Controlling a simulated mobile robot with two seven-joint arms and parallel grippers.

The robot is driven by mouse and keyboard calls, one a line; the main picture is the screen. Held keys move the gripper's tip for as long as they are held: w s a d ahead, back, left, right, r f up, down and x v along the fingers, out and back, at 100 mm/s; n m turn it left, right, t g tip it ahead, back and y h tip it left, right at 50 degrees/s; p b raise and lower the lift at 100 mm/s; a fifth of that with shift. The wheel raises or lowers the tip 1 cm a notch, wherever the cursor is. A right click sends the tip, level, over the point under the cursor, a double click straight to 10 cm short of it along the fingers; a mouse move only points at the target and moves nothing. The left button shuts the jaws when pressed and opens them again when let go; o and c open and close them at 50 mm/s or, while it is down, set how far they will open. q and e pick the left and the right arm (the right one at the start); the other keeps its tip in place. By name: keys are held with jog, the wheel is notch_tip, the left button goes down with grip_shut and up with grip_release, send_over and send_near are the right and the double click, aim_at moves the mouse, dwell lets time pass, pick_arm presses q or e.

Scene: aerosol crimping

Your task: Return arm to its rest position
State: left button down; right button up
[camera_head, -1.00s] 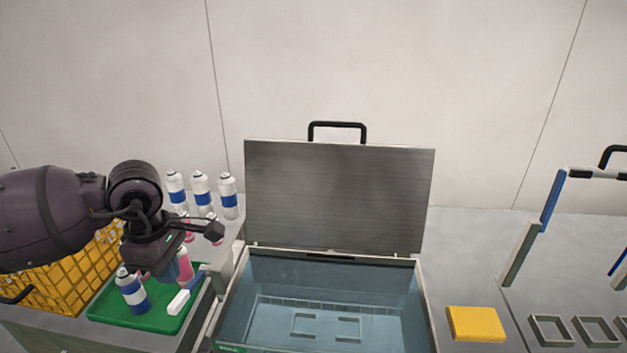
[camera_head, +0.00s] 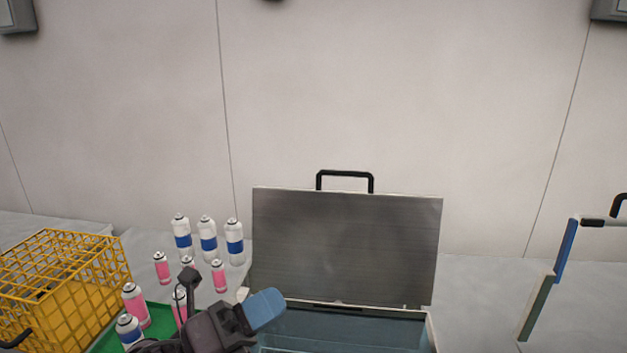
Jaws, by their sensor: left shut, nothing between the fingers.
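My left gripper (camera_head: 264,309) shows at the bottom of the view, with dark links and blue fingers that are shut and empty. It is in front of the left part of the open water bath (camera_head: 345,326), just right of the green tray (camera_head: 103,342). Much of my left arm is cut off by the lower edge. My right gripper is not in view.
Several white-and-blue cans (camera_head: 207,238) and pink cans (camera_head: 134,304) stand on and behind the tray. A yellow wire basket (camera_head: 70,280) is at the left. The bath's grey lid (camera_head: 345,245) stands upright. A blue-and-grey frame (camera_head: 564,250) stands at right.

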pick_arm(q)
jog(key=a+f+n+t+y, duration=0.3)
jog(key=a+f+n+y, duration=0.3)
jog(key=a+n+y, duration=0.6)
jog(key=a+f+n+t+y, duration=0.5)
jog(key=n+y, duration=0.3)
jog(key=n, duration=0.8)
jog(key=s+a+f+n+g, duration=0.2)
jog(key=s+f+n+g, duration=0.3)
jog(key=s+f+g, duration=0.4)
jog(key=s+a+f+n+g, duration=0.3)
jog(key=s+f+n+g, duration=0.15)
jog(key=s+f, duration=0.4)
jog(key=w+f+m+t, duration=0.1)
jog(key=w+f+t, duration=0.5)
jog(key=f+t, duration=0.2)
jog(key=shift+d+f, duration=0.15)
jog(key=shift+f, duration=0.05)
